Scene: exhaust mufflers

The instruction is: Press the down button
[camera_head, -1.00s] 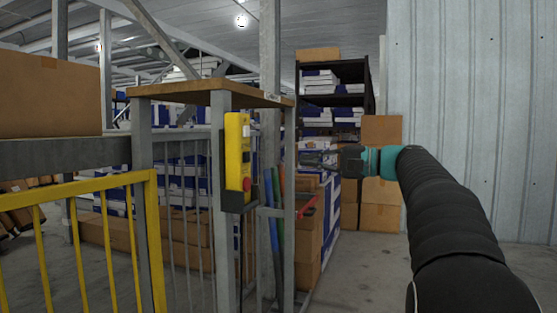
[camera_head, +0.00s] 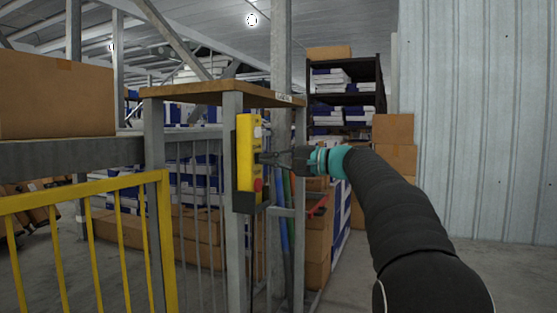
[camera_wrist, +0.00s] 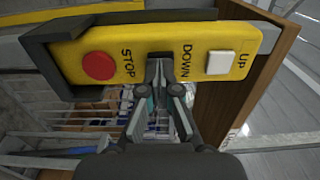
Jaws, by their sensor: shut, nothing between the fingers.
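A yellow control box (camera_head: 246,155) is fixed to a grey metal post. In the wrist view the yellow control box (camera_wrist: 160,50) fills the top, with a red STOP button (camera_wrist: 98,67), a white UP button (camera_wrist: 221,62) and the label DOWN (camera_wrist: 187,62) between them. My gripper (camera_wrist: 160,66) is shut and empty, its fingertips over the spot beside the DOWN label. They hide the down button there; I cannot tell whether they touch it. In the head view my gripper (camera_head: 262,157) reaches the box's right face from the right.
A yellow railing (camera_head: 85,200) stands at the left. A wooden shelf top (camera_head: 215,94) sits above the box. Open floor (camera_head: 345,280) lies at the lower right.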

